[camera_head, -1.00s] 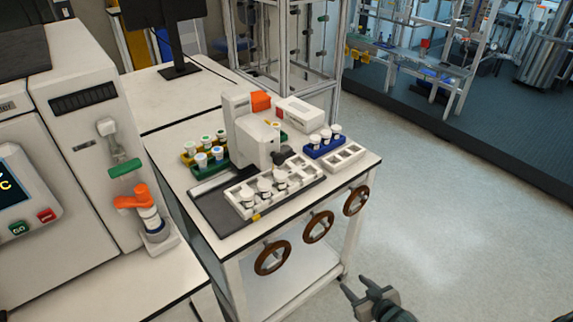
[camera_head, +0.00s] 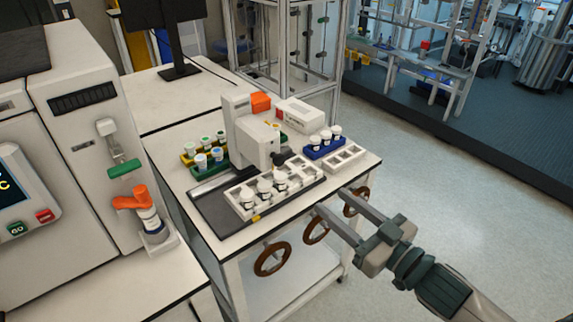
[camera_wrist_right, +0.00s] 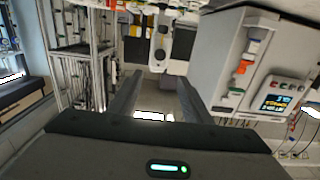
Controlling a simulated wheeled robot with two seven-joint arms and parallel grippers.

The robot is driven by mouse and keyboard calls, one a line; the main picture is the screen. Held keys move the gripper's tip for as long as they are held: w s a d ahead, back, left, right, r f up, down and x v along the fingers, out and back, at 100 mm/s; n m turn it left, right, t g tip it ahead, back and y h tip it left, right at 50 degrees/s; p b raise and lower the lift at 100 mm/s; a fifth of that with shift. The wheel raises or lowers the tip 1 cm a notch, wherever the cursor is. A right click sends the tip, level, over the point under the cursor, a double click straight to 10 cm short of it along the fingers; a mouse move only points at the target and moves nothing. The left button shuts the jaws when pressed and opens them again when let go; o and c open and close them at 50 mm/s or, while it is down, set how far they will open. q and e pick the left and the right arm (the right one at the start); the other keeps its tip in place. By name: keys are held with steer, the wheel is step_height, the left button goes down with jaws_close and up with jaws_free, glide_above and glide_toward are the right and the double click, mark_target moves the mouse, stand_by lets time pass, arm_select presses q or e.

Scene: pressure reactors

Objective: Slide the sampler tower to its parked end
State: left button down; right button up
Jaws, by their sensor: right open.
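The sampler tower (camera_head: 254,140) is a white upright block with an overhanging head. It stands on the dark base plate (camera_head: 212,209), behind a white rack (camera_head: 270,203) of capped vials. A dark knob (camera_head: 279,158) shows at the tower's right side, near the rack. My right gripper (camera_head: 331,201) is open and empty, its two fingers pointing left toward the table's front right edge, apart from the tower. In the right wrist view its fingers (camera_wrist_right: 155,95) are spread with nothing between them. My left gripper is not in view.
Green, yellow and blue vial racks stand around the tower; the blue rack (camera_head: 325,151) is at right. Brown handwheels (camera_head: 272,259) hang below the table's front edge. A large white instrument (camera_head: 75,160) stands at left. The floor at right is clear.

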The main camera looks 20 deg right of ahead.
mark_target(281, 161)
steer(key=shift+w, duration=0.1)
steer(key=p+x, duration=0.4)
steer(key=x, duration=1.1)
steer(key=shift+w+a+p, duration=0.1)
steer(key=shift+w+p, duration=0.15)
steer(key=shift+p, duration=0.1)
steer(key=shift+x, duration=0.85)
steer(key=shift+f, duration=0.1)
steer(key=shift+c, duration=0.5)
jaws_close()
